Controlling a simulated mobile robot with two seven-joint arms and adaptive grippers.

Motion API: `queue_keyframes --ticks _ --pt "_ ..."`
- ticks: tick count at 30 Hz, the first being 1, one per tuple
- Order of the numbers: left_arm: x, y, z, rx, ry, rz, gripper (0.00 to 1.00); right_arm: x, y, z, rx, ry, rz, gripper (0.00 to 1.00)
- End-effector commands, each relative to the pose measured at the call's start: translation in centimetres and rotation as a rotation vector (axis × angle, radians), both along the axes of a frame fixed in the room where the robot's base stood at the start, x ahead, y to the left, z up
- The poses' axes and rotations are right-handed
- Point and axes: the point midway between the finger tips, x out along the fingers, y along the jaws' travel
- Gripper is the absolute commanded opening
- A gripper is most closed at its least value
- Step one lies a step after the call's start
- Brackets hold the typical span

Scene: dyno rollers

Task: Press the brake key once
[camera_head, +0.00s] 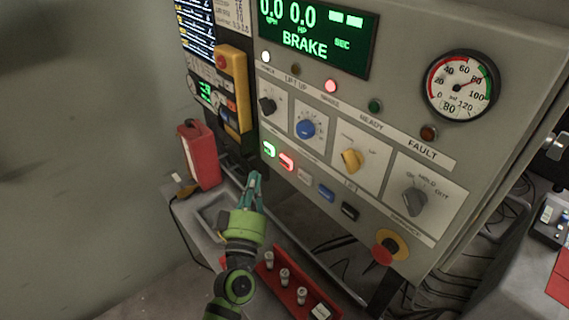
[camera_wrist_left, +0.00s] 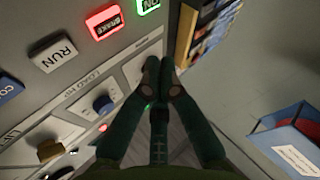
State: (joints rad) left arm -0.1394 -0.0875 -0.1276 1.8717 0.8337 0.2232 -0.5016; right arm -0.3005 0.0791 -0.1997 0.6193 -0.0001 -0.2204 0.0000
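The brake key (camera_head: 286,162) is a red-lit key in the row along the lower panel, between a green-lit key (camera_head: 268,149) and a white key (camera_head: 304,175). In the left wrist view the brake key (camera_wrist_left: 104,21) shows its label and a glowing red rim, at upper left of the fingertips. My left gripper (camera_head: 254,180) is below and left of the key row, pointing up, apart from the brake key. Its fingers are together and empty in the left wrist view (camera_wrist_left: 160,64). The display (camera_head: 315,38) reads BRAKE. My right gripper is not in view.
Blue (camera_head: 326,193) and black (camera_head: 350,211) keys continue the row. Rotary knobs (camera_head: 306,129) sit above it, and a red-and-yellow emergency knob (camera_head: 390,247) at lower right. A yellow pendant (camera_head: 234,88) hangs left of the panel. A red box (camera_head: 199,155) stands left of my gripper.

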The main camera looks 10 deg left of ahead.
Motion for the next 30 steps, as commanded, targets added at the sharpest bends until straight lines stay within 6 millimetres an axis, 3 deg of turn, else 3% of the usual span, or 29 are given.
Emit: queue_keyframes --ticks 12,30 --pt "3.9 -3.0 0.0 0.000 0.000 0.000 0.00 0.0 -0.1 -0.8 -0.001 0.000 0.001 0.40" --pt "4.3 -3.4 0.0 0.001 0.000 0.000 0.00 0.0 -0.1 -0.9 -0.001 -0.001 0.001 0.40"
